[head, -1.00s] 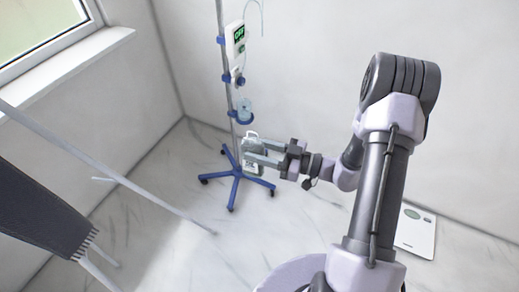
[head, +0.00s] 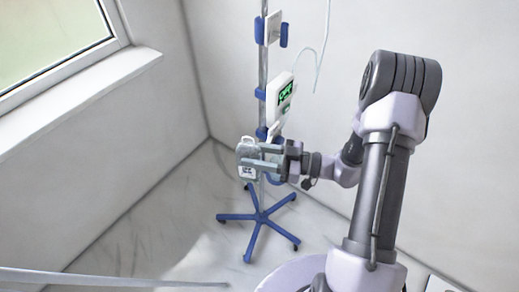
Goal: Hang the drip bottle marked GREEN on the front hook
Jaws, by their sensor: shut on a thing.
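My gripper (head: 258,157) is shut on a pale, translucent drip bottle (head: 245,151) with a white loop on top and a small dark-printed label. I cannot make out a colour mark on it. The bottle is roughly upright, in front of the lower pole of the drip stand (head: 263,73) in the picture; I cannot tell the gap between them. Two blue hooks show near the top of the pole, a left hook (head: 259,31) and a right hook (head: 284,35). I cannot tell which is the front one. The gripper is well below them.
A white pump (head: 281,98) with a green display and a thin tube is on the pole, just above my gripper. The stand's blue legged base (head: 258,217) spreads on the marble floor. A window sill (head: 80,95) is at left. A pale bar (head: 110,279) crosses the lower left.

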